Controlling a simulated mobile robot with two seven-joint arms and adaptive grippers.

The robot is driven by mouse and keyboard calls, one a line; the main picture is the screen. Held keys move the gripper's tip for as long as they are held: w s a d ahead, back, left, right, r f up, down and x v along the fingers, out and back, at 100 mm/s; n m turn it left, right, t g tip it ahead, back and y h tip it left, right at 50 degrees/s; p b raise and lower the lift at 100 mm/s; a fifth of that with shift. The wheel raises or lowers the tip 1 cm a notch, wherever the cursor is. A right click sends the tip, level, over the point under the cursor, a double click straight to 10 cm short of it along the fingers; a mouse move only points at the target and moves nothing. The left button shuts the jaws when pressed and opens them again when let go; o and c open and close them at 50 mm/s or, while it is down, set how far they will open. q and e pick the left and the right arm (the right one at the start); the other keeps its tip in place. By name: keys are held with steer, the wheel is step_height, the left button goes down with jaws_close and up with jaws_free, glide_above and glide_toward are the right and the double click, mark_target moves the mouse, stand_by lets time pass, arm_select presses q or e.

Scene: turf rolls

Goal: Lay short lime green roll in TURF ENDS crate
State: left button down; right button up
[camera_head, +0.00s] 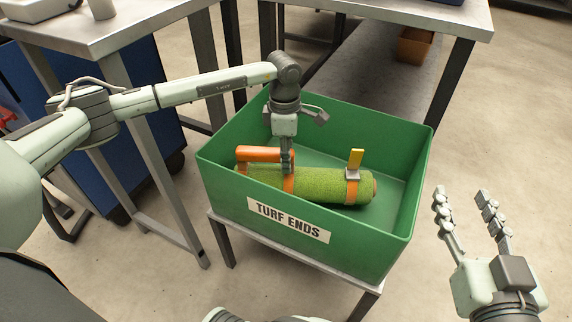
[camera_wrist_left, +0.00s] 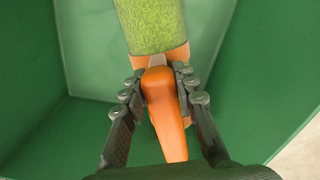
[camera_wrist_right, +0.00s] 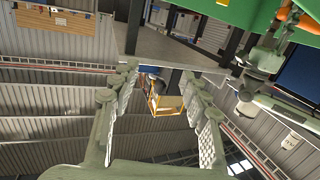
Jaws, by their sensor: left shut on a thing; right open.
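The short lime green roll (camera_head: 325,186) lies lengthwise inside the green TURF ENDS crate (camera_head: 407,215), below its rim. It has orange bands and an upright yellow tab near its right end. Whether it touches the crate floor is hidden by the front wall. My left gripper (camera_head: 287,165) reaches down into the crate and is shut on the roll's orange handle. In the left wrist view the handle (camera_wrist_left: 160,92) sits between the fingers, with the green roll (camera_wrist_left: 150,25) beyond it. My right gripper (camera_head: 468,215) is open and empty, outside the crate to the right.
The crate stands on a low grey stand (camera_head: 290,265). A metal table (camera_head: 120,30) is at the left with a blue cabinet (camera_head: 165,95) beneath. Another table (camera_head: 440,15) stands behind the crate. Floor at the right is clear.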

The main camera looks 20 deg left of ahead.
arm_select(q)
step_height(320, 180, down, 2)
steer(key=shift+w+f+b, duration=0.1)
steer(key=shift+b, duration=0.35)
arm_select(e)
step_height(320, 180, up, 7)
steer(key=a+t+y, duration=0.2)
steer(key=t, duration=0.1)
steer(key=shift+s+a+f, duration=0.2)
steer(key=shift+s+a, duration=0.15)
steer(key=shift+s, duration=0.1)
arm_select(q)
steer(key=shift+f, duration=0.1)
arm_select(e)
steer(key=shift+r, duration=0.1)
arm_select(q)
steer(key=c, duration=1.2)
jaws_free()
steer(key=shift+r, duration=0.4)
step_height(320, 180, up, 11)
steer(key=shift+a+r+p, duration=0.15)
steer(key=shift+r+p, duration=0.05)
steer(key=shift+p, duration=0.35)
arm_select(e)
step_height(320, 180, down, 6)
steer(key=w+d+g+h, duration=0.1)
steer(key=d+g, duration=0.1)
steer(key=shift+g+h, duration=0.3)
steer(key=shift+h, duration=0.1)
steer(key=shift+w, duration=0.1)
